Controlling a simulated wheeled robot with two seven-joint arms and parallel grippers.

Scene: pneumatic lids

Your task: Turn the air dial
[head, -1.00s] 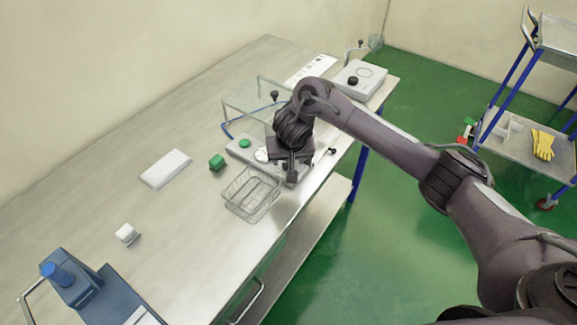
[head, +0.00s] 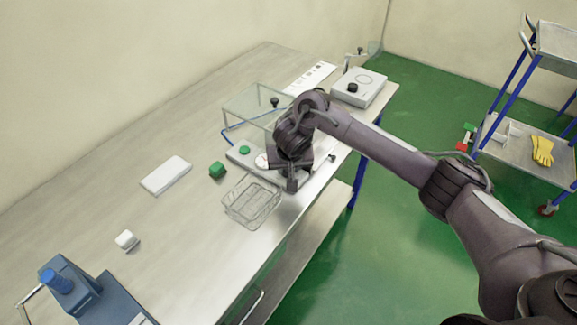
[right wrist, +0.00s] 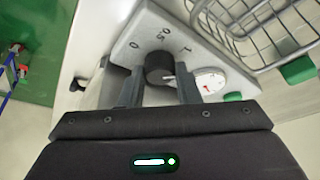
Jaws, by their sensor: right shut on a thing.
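The air dial (right wrist: 158,66) is a black round knob on a light grey panel (right wrist: 150,28) marked 0, 0.5 and 1, seen in the right wrist view. My right gripper (right wrist: 160,84) is shut on the dial, one finger on each side. A white round gauge (right wrist: 210,81) with a red needle sits beside it. In the head view, my right gripper (head: 291,183) is at the front right end of the panel (head: 241,159), and its wrist hides the dial. My left gripper is not in view.
A wire basket (head: 252,203) stands just in front of the panel, near the table edge. A green block (head: 217,170) and a white box (head: 166,175) lie to the left. A clear cover (head: 254,103) and a grey device with a black knob (head: 358,89) stand behind.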

